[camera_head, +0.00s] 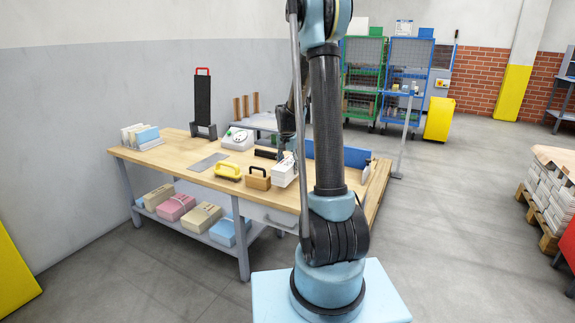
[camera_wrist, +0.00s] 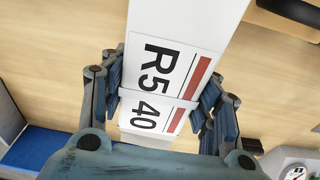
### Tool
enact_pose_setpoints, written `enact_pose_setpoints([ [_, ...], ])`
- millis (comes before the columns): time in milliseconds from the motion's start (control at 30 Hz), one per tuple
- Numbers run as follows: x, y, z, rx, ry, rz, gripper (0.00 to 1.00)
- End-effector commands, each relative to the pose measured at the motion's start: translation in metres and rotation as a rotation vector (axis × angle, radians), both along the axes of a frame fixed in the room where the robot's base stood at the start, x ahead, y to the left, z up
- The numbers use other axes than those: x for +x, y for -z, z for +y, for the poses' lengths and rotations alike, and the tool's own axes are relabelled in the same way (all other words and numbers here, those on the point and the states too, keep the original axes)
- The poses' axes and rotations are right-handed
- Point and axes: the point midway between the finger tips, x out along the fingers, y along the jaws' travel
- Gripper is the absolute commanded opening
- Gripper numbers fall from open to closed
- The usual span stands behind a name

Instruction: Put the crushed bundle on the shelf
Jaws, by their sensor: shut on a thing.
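My gripper (camera_wrist: 163,92) is shut on a white bundle (camera_wrist: 185,20) in the wrist view, with one finger on each side. The bundle has a white label with a red stripe and the characters "R5" and "40", and a thin band crosses the label. In the head view my gripper (camera_head: 287,146) is over the workbench, partly behind my arm, and the white bundle (camera_head: 284,174) is below it. I cannot tell whether the bundle touches the bench top or whether it is crushed. The lower shelf (camera_head: 207,237) under the bench holds several wrapped bundles in blue, pink and beige.
The wooden workbench (camera_head: 172,158) carries a yellow-handled tool (camera_head: 228,172), a brown block with a handle (camera_head: 258,179), a white dial scale (camera_head: 238,139), a grey plate (camera_head: 207,162) and a stack of papers (camera_head: 140,136). The floor in front is clear.

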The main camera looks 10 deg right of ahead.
Motion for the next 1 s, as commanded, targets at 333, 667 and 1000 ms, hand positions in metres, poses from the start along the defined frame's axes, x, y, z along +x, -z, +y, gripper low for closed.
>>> enact_pose_setpoints([
  [333,0.000,0.035,0.000,0.000,0.000,0.000,0.00],
  [667,0.000,0.038,0.000,0.000,-0.001,0.000,0.00],
  [1000,0.000,0.039,0.000,0.000,-0.001,0.000,0.76],
])
